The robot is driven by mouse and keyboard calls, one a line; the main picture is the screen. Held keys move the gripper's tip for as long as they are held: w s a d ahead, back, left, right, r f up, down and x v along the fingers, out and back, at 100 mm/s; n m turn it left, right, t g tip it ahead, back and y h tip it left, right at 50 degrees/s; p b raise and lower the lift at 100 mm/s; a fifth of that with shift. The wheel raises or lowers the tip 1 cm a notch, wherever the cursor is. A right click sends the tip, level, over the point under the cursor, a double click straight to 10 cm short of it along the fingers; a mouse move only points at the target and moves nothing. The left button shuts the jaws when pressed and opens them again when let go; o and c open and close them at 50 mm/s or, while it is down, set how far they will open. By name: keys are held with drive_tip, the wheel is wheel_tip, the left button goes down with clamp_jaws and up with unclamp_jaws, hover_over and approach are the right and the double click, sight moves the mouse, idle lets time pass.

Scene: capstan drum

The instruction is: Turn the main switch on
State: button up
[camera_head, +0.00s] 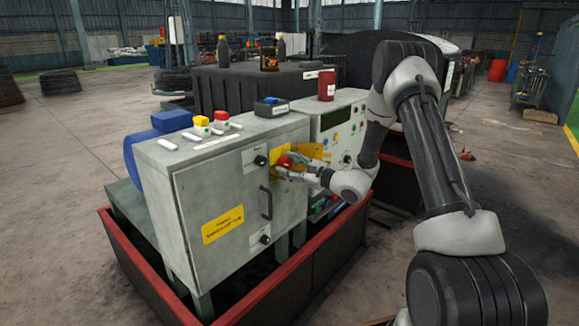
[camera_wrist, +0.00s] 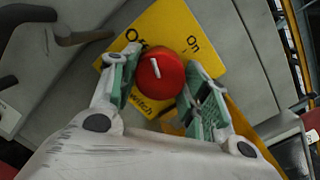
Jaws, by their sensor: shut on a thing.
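The main switch is a round red knob (camera_wrist: 161,80) with a white mark, on a yellow plate (camera_wrist: 165,28) lettered "On" and "switch". The white mark on the knob is slightly tilted, its upper end leaning left in the wrist view. My gripper (camera_wrist: 160,88) has its green-padded fingers on either side of the knob. In the head view the knob (camera_head: 284,162) shows at my gripper (camera_head: 287,168), on the front of the grey cabinet (camera_head: 190,205). Part of the plate's lettering is hidden by the fingers.
A black handle (camera_head: 266,202) and two black latches are on the cabinet door left of the switch. A control panel (camera_head: 343,130) with buttons stands to the right. A red-rimmed tray (camera_head: 275,283) surrounds the cabinet's base. Small items sit on the cabinet top.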

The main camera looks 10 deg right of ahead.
drive_tip(key=m, duration=0.4)
drive_tip(key=shift+f+t, duration=0.1)
drive_tip(key=shift+t, duration=0.2)
drive_tip(key=m, duration=0.4)
drive_tip(key=shift+t, duration=0.3)
drive_tip(key=m+h, duration=0.1)
drive_tip(key=m, duration=0.5)
drive_tip(key=shift+s+a+t, duration=0.1)
drive_tip(key=shift+a+t, duration=0.05)
drive_tip(key=shift+t, duration=0.25)
drive_tip(key=shift+m, duration=0.5)
drive_tip(key=o, duration=1)
drive_tip(key=v, duration=1.2)
